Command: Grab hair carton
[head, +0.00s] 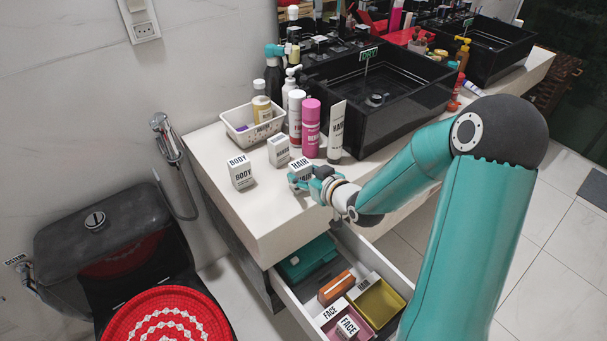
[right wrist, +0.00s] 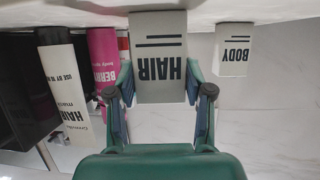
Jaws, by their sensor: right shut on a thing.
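The white hair carton (head: 299,170), lettered HAIR, stands on the counter near its front edge. My right gripper (head: 318,184) reaches it from the right and is shut on it. In the right wrist view, which is upside down, the hair carton (right wrist: 160,50) is between the two fingers of the right gripper (right wrist: 160,88). The carton's base appears to be at the counter surface; I cannot tell whether it is lifted. My left gripper is not in view.
A body carton (head: 241,172) and another small white carton (head: 278,151) stand to the left. A white hair tube (head: 336,132) and a pink can (head: 311,128) stand behind. Below, an open drawer (head: 300,312) holds face cartons (head: 347,327) and trays.

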